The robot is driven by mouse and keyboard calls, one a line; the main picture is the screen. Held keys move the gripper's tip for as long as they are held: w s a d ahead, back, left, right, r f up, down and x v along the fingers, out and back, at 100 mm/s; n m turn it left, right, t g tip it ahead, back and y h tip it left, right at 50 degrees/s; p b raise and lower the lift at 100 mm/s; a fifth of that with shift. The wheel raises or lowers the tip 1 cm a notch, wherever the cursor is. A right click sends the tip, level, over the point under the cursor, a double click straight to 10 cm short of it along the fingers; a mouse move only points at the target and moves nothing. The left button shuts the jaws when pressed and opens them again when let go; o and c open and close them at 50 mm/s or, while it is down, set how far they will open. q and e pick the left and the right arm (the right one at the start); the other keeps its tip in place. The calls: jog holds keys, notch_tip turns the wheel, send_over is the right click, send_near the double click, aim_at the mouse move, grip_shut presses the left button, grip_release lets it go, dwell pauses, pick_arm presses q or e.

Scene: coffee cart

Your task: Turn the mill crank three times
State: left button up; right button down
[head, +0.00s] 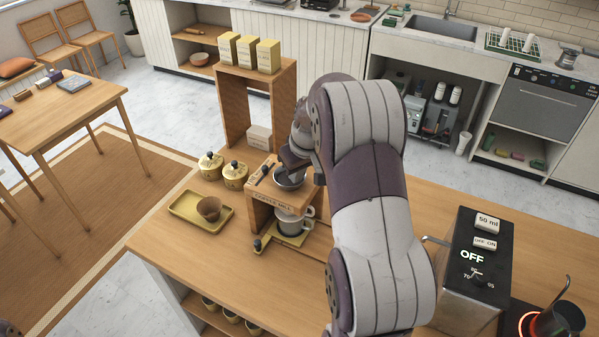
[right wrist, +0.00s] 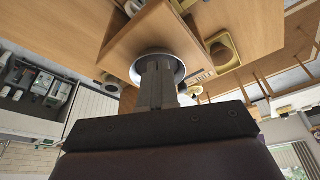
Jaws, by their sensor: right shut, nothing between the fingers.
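The coffee mill (head: 270,205) is a wooden box with a lettered front on the cart top. A round metal hopper (head: 290,179) sits on top, and it also shows in the right wrist view (right wrist: 178,58). My right gripper (right wrist: 157,68) is shut and empty, its fingers pointing at the hopper and overlapping it in the wrist view. I cannot tell if they touch it. In the head view my right arm covers part of the mill, and I cannot make out the crank. A light grey cup (head: 291,224) stands under the mill. My left gripper is not in view.
A yellow tray (head: 183,215) with a brown cup (head: 209,208) and two yellow lidded jars (head: 235,175) stand left of the mill. A wooden shelf (head: 233,108) rises behind. A black-topped machine (head: 478,255) reading OFF stands right. The front left cart top is clear.

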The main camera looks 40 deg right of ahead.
jog(key=shift+w+a, duration=0.15)
jog(key=shift+a, duration=0.05)
jog(key=shift+w+a, duration=0.2)
jog(key=shift+a, duration=0.4)
jog(key=shift+w+a+p, duration=0.3)
jog(key=shift+w+p, duration=0.1)
jog(key=shift+w+a, duration=0.25)
jog(key=shift+w, duration=0.05)
